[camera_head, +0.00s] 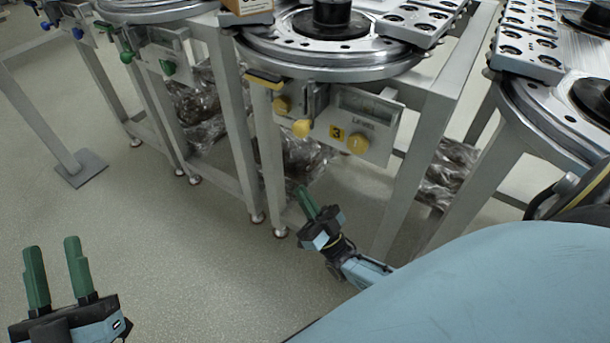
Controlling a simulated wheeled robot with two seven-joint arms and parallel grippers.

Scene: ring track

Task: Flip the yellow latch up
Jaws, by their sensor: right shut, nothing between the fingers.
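On the middle table, below the round metal track, is a metal front panel (368,124) marked "3" and "LEVEL". I cannot tell for sure which is the latch. My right gripper (306,203), with green fingers, is shut and empty, below the panel and apart from it. My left gripper (55,270) is open and empty at the lower left.
The grey table leg (235,140) stands left of the panel, another leg (415,165) right of it. A neighbouring table has green knobs (167,67), and a further one has blue knobs (77,32). Plastic-wrapped bundles (305,160) lie under the tables.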

